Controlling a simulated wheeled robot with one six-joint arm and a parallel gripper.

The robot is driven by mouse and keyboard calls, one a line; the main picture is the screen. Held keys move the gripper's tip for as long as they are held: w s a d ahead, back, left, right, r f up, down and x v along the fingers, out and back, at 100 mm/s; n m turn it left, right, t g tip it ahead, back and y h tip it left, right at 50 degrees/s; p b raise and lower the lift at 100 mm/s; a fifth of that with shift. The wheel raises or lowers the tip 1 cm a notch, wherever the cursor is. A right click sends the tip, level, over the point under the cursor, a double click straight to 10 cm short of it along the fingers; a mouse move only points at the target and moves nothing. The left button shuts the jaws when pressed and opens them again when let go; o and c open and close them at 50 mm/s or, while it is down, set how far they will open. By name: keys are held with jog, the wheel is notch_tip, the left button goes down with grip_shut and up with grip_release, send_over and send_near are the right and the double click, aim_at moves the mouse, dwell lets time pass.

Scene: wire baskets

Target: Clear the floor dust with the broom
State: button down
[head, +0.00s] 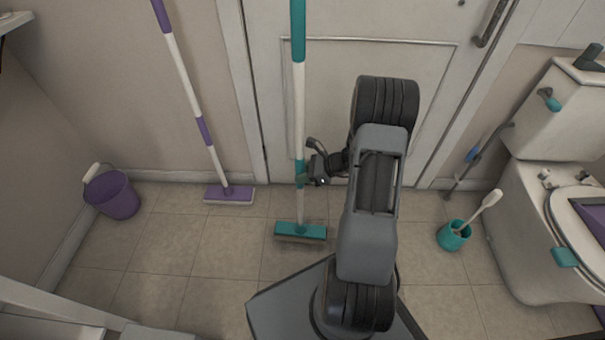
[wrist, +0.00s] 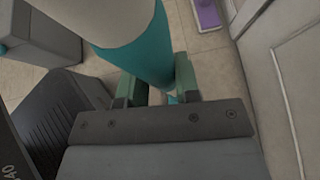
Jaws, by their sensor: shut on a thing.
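The broom has a white and teal handle (head: 299,110) and a teal head (head: 300,229) that rests on the tiled floor in front of the door. It stands upright in the head view. My gripper (head: 304,174) is shut on the lower teal band of the handle. In the wrist view the teal band (wrist: 146,58) passes between the two fingers of my gripper (wrist: 157,92). A darker patch of floor (head: 285,247), perhaps dust, shows around the broom head; I cannot tell its full extent.
A purple mop (head: 229,193) leans on the wall left of the broom, with a purple bucket (head: 113,196) further left. A toilet brush in a teal holder (head: 453,236) stands by the toilet (head: 527,240) at right. Floor between bucket and broom is mostly clear.

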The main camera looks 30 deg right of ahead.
dwell(0.5)
jog(key=w+d, duration=0.3)
jog(key=w, duration=0.8)
jog(key=shift+d, duration=0.35)
jog(key=shift+w+f+b, duration=0.1)
jog(key=shift+f+b, duration=0.7)
jog(key=shift+f, duration=0.05)
dwell(1.8)
jog(key=shift+s+a+p, duration=0.2)
jog(key=shift+s+a, duration=0.15)
jog(key=shift+s, duration=0.3)
jog(key=shift+s+a+p, duration=0.2)
jog(key=shift+s+a, duration=0.15)
jog(key=shift+s, duration=0.3)
jog(key=shift+s+a+p, duration=0.15)
jog(key=shift+s+a, duration=0.2)
jog(key=shift+s, duration=0.3)
jog(key=shift+s+a+p, duration=0.15)
jog(key=shift+s+a, duration=0.2)
jog(key=shift+s, duration=0.25)
